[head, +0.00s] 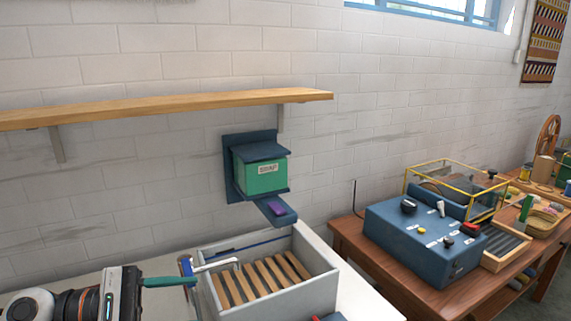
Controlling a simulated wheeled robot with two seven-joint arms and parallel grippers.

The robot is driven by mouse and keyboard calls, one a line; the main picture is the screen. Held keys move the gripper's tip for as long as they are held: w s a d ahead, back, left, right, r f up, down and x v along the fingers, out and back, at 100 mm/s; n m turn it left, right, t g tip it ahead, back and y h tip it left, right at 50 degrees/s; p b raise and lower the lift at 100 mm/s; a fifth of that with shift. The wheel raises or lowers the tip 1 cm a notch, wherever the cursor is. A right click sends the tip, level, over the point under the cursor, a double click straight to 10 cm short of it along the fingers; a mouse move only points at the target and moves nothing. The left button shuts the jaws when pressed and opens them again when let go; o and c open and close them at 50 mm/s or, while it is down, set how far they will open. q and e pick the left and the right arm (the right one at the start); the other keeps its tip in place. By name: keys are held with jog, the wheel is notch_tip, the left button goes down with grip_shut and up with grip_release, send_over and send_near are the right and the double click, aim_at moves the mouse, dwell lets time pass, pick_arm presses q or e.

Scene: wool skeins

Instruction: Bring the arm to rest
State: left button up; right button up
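My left arm comes in at the bottom left. Its gripper (186,280) reaches right, with a long teal part pointing toward the left wall of a grey sink-like basin (327,287). I see it edge-on, so I cannot tell whether the fingers are apart or closed, or whether anything is between them. The tip is close to the basin's left edge; contact is unclear. My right gripper is not in view.
The basin has wooden slats (262,280) and a pale spout (215,265). A green soap box (262,177) hangs above, with a purple piece (277,210) on its ledge. A wooden shelf (170,105) runs overhead. A blue machine (425,240) stands on the right table (365,245).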

pick_arm(q)
jog(key=w+a+f+n+t+y, duration=0.1)
jog(key=w+a+n+t+y, duration=0.2)
jog(key=n+t, duration=0.85)
jog(key=w+a+f+n+t+y, duration=0.15)
jog(key=n+t+y, duration=0.3)
jog(key=n, duration=1.35)
jog(key=s+a+f+n+g+y, duration=0.25)
jog(key=f+n+y, duration=0.25)
jog(key=f+n, duration=0.3)
jog(key=s+a+f+n+g+y, duration=0.1)
jog(key=a+f+n+g+y, duration=0.1)
jog(key=f+n+g+y, duration=0.45)
jog(key=s+d+f+n+g+h, duration=0.15)
jog(key=s+f+n+g, duration=0.25)
jog(key=s+f+n, duration=0.45)
jog(key=s+d+f+n+g+h, duration=0.1)
jog(key=s+d+f+n+g, duration=0.4)
jog(key=s, duration=0.6)
notch_tip(320, 180, down, 25)
jog(key=a+m, duration=0.1)
jog(key=a, duration=0.1)
jog(key=s+a+f+g, duration=0.1)
jog(key=s+a+f, duration=0.2)
jog(key=s+f, duration=1.4)
jog(key=shift+f+g, duration=0.4)
jog(key=shift+f, duration=0.1)
jog(key=shift+a+m, duration=0.1)
jog(key=shift+m, duration=0.15)
